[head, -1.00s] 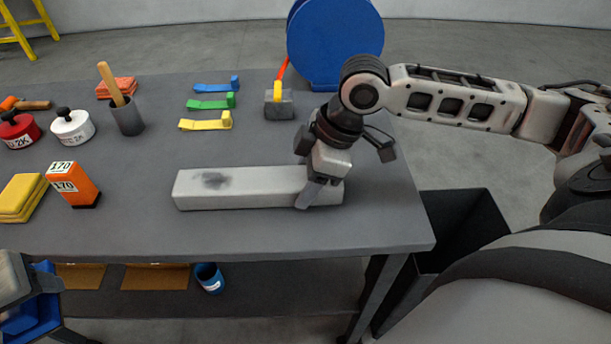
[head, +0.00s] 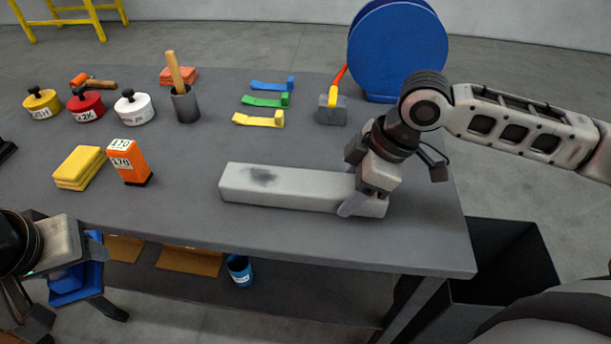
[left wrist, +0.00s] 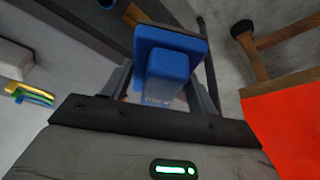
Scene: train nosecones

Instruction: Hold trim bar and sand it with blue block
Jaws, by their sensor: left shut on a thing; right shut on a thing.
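The grey trim bar (head: 285,187) lies on the table near its front right, with a dark smudge on its left part. My right gripper (head: 362,200) is shut on the bar's right end from above. My left gripper (head: 98,278) is at the lower left, in front of the table's front edge and clear of the bar. It is shut on the blue block (head: 72,281). In the left wrist view the blue block (left wrist: 170,60) sits between the fingers, with a wide blue plate at its far side.
Labelled pots, a grey cup (head: 185,106), coloured clips and a hammer (head: 333,108) stand behind. A black bin (head: 500,265) is at the right. The tabletop between the orange block and bar is clear.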

